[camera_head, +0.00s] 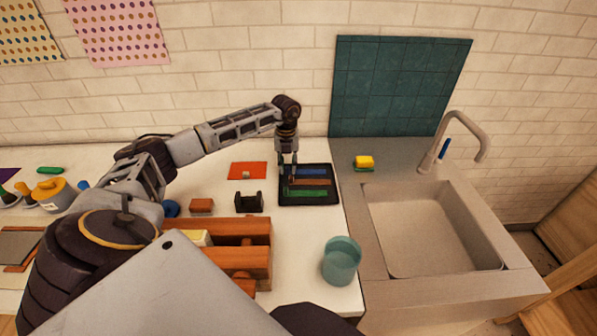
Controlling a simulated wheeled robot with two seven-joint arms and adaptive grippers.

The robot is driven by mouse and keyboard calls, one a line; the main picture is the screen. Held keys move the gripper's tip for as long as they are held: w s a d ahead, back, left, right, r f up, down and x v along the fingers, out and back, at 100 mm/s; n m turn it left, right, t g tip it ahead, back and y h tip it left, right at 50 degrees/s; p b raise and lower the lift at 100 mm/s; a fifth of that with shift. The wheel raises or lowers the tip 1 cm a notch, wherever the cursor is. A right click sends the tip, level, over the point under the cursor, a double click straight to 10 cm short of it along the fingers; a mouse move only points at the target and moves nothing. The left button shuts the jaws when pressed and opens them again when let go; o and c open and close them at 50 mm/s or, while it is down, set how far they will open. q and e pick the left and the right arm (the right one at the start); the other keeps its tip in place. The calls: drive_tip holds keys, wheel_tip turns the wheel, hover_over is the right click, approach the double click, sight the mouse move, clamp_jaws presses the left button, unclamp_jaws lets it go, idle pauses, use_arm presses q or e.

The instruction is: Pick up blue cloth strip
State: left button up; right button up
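The blue cloth strip (312,172) lies on a black tray (333,199) near the right end of the white counter. A brown strip (316,182) and a green strip (314,192) lie below it on the same tray. My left gripper (289,179) points down over the tray's left side, by the left ends of the blue and brown strips. Its fingers are too small to tell whether they are open or touch a strip. My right gripper is not in view.
An orange-red cloth (247,170) and a black holder (249,203) lie left of the tray. A wooden rack (245,262) and a teal cup (341,262) stand nearer. A sink (430,235) and yellow sponge (364,161) are right. A teal panel leans behind.

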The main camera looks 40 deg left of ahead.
use_arm(q)
drive_tip(key=c, duration=0.5)
drive_tip(key=shift+r, duration=0.1)
drive_tip(key=shift+r+b, duration=0.45)
drive_tip(key=shift+r, duration=4.5)
drive_tip(key=shift+s+f, duration=0.1)
